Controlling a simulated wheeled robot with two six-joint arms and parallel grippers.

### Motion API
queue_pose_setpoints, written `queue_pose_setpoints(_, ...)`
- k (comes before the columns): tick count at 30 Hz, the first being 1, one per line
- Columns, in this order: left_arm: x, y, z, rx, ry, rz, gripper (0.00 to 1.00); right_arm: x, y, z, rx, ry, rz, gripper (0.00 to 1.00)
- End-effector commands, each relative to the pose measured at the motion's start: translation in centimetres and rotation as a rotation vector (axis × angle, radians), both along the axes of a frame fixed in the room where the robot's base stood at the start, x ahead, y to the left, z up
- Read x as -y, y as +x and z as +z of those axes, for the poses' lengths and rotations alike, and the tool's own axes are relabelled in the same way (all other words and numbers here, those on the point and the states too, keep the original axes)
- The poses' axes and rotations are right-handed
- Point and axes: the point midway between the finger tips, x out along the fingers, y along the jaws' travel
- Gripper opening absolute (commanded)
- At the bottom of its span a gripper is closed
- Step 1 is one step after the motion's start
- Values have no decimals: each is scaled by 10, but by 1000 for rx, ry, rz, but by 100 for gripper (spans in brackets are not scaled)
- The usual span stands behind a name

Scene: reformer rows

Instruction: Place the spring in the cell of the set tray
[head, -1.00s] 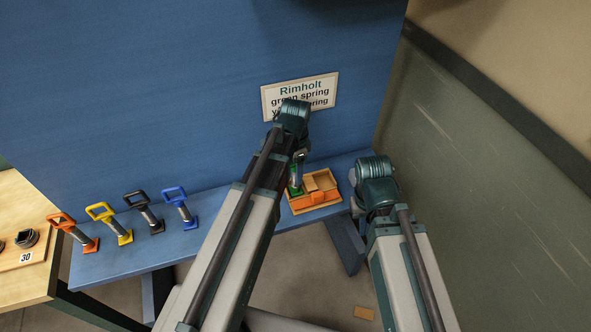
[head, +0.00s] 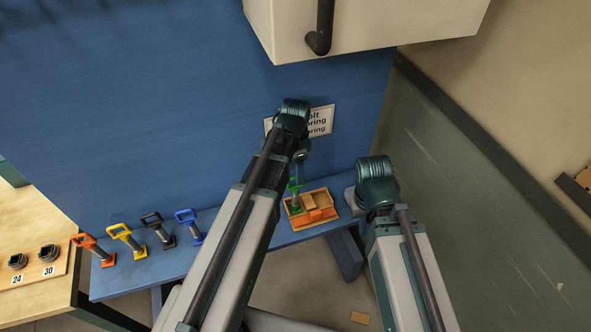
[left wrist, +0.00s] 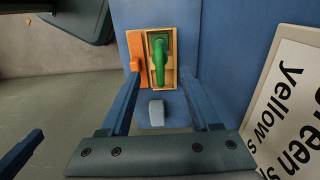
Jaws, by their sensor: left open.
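The set tray (head: 322,219) is a light wooden box on the blue bench, with an orange piece (head: 316,214) at its front. The green spring (head: 294,187) stands in the tray's left part in the head view. In the left wrist view its green handle (left wrist: 160,55) lies over the right cell of the tray (left wrist: 171,83), beside the orange piece. My left gripper (head: 301,160) is just above and behind the spring.
Orange (head: 96,250), yellow (head: 128,241), black (head: 158,230) and blue (head: 189,226) handled springs stand along the bench's left. A white sign (head: 320,120) is on the blue wall. A pale cabinet (head: 400,25) overhangs above. A grey panel (head: 470,190) is at right.

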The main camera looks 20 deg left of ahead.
Motion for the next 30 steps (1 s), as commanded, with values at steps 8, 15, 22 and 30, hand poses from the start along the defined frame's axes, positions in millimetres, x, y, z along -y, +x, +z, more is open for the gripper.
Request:
queue_pose_setpoints(8, 0, 0, 14, 0, 0, 1, 63, 0, 0, 14, 0, 1, -4, 0)
queue_pose_setpoints(15, 45, -51, 13, -11, 33, 185, 63, 0, 0, 13, 0, 1, -3, 0)
queue_pose_setpoints(22, 91, -119, 14, -4, 88, 484, 63, 0, 0, 13, 0, 1, -3, 0)
queue_pose_setpoints(30, 105, -144, 15, 10, 112, 633, 63, 0, 0, 13, 0, 1, -3, 0)
